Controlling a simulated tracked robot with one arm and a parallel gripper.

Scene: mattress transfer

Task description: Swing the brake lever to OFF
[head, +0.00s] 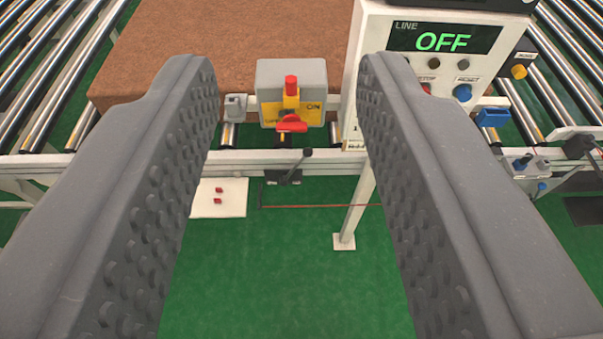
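My gripper (285,75) is open and empty, with one grey, studded finger on each side of the picture. Between the fingers, farther off, a grey box (292,72) with a yellow face carries a red handle (292,124) and a red piece (291,82) above it. "ON" is printed at the right of the yellow face; the lettering at its left is too small to read. Below the box, a short black lever (298,162) with a round knob sits at the white rail, tilted up to the right. I cannot tell which of the two is the brake lever. Neither finger touches them.
A white control cabinet (377,75) at the right shows "LINE OFF" in green and has several buttons. A brown mattress-like slab (230,30) lies on the rollers behind the box. The white rail (245,160) crosses the view. A white post (357,210) stands on the green floor.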

